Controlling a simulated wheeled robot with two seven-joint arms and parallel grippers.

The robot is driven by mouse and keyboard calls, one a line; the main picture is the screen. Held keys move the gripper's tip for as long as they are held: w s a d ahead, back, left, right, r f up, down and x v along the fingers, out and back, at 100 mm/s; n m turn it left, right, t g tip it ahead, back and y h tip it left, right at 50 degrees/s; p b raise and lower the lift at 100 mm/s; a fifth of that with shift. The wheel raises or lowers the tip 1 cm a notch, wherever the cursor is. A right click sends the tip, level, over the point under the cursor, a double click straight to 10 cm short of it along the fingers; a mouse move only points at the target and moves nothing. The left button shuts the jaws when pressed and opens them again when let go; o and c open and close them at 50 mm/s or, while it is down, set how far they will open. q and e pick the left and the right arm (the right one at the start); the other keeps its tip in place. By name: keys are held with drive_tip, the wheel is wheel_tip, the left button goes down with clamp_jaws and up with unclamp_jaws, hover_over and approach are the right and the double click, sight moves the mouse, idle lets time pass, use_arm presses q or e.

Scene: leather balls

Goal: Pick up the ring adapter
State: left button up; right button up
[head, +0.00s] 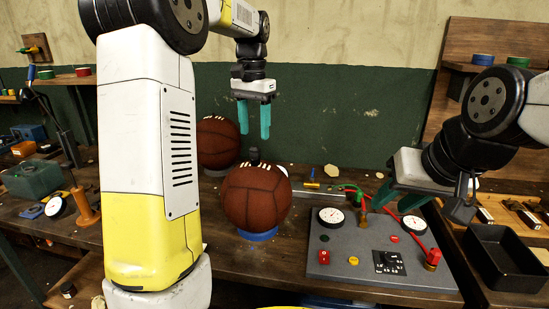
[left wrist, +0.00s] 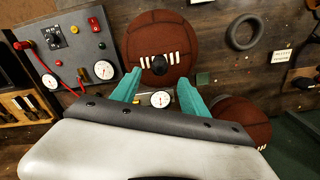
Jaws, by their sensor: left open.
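My left gripper (head: 254,119) hangs above and behind the front ball in the head view, with teal fingers apart and nothing between them. Its fingers also show in the left wrist view (left wrist: 158,95). A black ring (left wrist: 245,32) lies flat on the bench in the left wrist view. I cannot tell which of these is the ring adapter. My right gripper (head: 402,197) is over the grey panel, with its fingers apart.
The front brown leather ball (head: 257,200) sits on a blue ring stand; another ball (head: 216,143) is behind it. The grey gauge panel (head: 325,262) with red hoses lies at right. A black tray (head: 503,258) is at far right.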

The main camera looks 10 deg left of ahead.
sight(255, 146)
use_arm(q)
wheel_tip(255, 146, down, 8)
drive_tip(key=shift+r, duration=0.1)
clamp_jaws()
idle(0.5)
